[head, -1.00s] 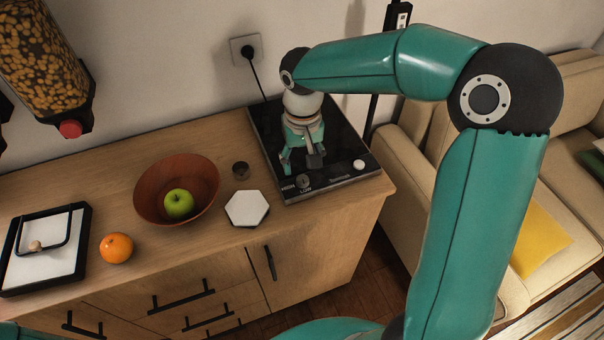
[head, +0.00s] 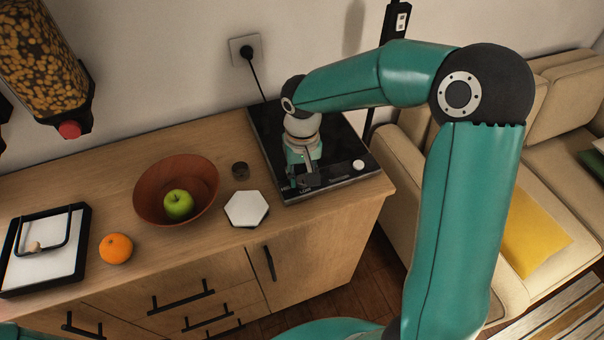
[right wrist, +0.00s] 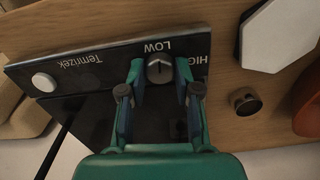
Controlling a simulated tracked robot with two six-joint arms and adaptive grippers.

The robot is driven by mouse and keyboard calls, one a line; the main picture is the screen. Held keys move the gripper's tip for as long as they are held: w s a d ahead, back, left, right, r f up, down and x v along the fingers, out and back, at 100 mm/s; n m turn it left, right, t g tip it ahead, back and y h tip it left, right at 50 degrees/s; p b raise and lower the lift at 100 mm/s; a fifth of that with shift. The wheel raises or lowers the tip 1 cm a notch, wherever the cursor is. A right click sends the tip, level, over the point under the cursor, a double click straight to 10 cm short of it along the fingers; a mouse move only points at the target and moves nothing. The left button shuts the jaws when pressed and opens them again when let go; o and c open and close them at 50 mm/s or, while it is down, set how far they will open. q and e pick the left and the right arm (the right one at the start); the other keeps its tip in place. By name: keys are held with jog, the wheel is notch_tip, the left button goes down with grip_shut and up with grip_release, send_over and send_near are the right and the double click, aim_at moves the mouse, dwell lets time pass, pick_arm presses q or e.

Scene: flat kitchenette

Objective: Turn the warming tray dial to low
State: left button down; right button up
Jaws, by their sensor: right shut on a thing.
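The warming tray (head: 268,125) is a flat black slab at the right end of the counter, its front strip (right wrist: 112,58) marked LOW and HIGH. The dial (right wrist: 159,69) is a small round grey knob close by the word LOW in the right wrist view. A thin mark on it points roughly toward the strip's outer edge, near LOW. My right gripper (right wrist: 159,80) is shut on the dial, one finger on each side. In the head view my right gripper (head: 304,182) hides the dial. My left gripper is not in view.
A white round button (head: 358,165) sits on the tray's right front. A white hexagonal tile (head: 246,209), a small dark cup (head: 240,170) and a brown bowl (head: 150,197) with a green apple (head: 178,204) stand left of the tray. A sofa (head: 405,150) is to the right.

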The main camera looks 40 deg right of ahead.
aim_at(301, 179)
grip_shut()
jog(key=shift+n, duration=0.8)
jog(key=o, duration=1)
grip_release()
notch_tip(301, 179, up, 12)
jog(key=shift+f, duration=0.1)
